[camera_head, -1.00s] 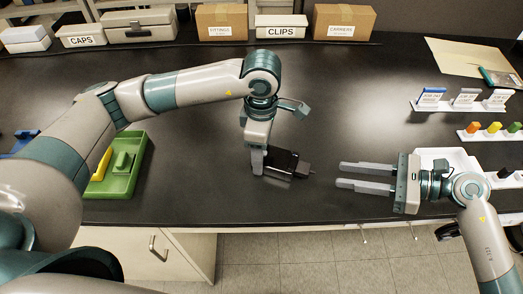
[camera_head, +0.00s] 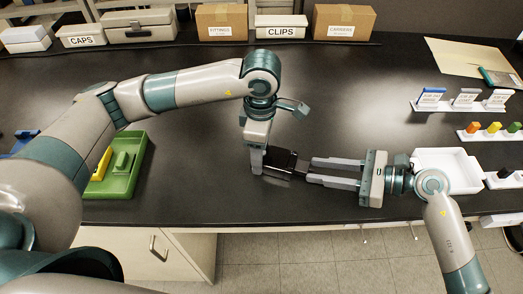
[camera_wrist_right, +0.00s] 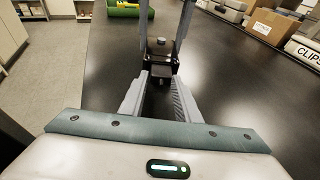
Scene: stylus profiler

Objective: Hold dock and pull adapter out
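The black dock (camera_head: 280,160) lies on the dark bench, with the small dark adapter (camera_head: 301,167) sticking out of its right end. In the right wrist view the dock (camera_wrist_right: 161,48) shows ahead and the adapter (camera_wrist_right: 160,74) points towards me. My left gripper (camera_head: 257,160) reaches down at the dock's left part; its fingers stand against both sides in the right wrist view. My right gripper (camera_head: 312,170) is open and level, its fingertips on either side of the adapter's end. In the right wrist view there are gaps between the fingers (camera_wrist_right: 158,88) and the adapter.
A green tray (camera_head: 138,171) with yellow and green pieces lies left. A white tray (camera_head: 459,157) sits behind my right wrist. Racks of labelled cards (camera_head: 465,106) and coloured pieces (camera_head: 484,135) stand right. Boxes line the back. The middle bench is clear.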

